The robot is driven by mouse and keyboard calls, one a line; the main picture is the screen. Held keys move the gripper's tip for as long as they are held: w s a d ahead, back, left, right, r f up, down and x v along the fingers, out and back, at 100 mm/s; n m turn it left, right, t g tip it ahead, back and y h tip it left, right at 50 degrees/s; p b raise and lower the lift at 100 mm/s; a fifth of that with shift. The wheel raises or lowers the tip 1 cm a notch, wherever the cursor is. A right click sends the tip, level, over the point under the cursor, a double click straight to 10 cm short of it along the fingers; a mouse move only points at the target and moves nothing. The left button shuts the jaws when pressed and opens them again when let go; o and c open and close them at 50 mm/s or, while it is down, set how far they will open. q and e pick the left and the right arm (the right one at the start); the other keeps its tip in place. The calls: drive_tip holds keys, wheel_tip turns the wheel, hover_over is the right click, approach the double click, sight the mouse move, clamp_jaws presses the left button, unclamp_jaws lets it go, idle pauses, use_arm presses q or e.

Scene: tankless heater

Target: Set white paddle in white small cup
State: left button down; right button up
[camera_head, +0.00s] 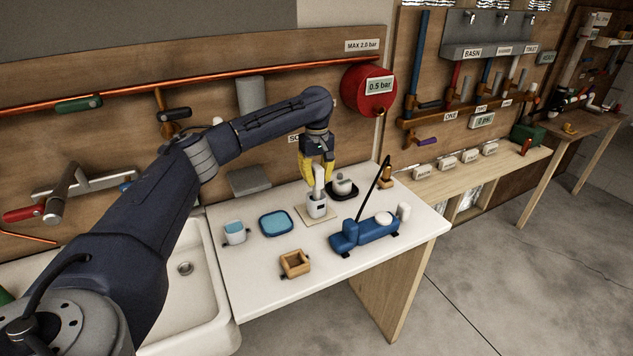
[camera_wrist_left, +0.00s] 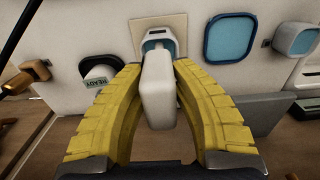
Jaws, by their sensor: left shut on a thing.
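The white paddle (camera_head: 319,184) is held upright between the yellow fingers of my left gripper (camera_head: 318,170). In the left wrist view the paddle (camera_wrist_left: 158,92) lies between both fingers, and its far end overlaps the mouth of the white small cup (camera_wrist_left: 158,36). In the head view the cup (camera_head: 316,208) stands upright on a beige square mat (camera_head: 303,217), directly below the gripper. The paddle's lower end meets the cup's top; I cannot tell how deep it sits. My right gripper is not in view.
A blue tray (camera_head: 276,223) and a white cup with a blue top (camera_head: 235,233) stand to the left. A wooden box (camera_head: 295,263) is in front. A blue device (camera_head: 364,232) with a thin black rod stands to the right.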

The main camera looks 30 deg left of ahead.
use_arm(q)
drive_tip(key=shift+f, duration=0.75)
drive_tip(key=shift+f, duration=0.6)
drive_tip(key=c, duration=1.2)
unclamp_jaws()
drive_tip(key=shift+r, duration=0.15)
wheel_tip(320, 180, up, 13)
drive_tip(key=shift+f, duration=0.1)
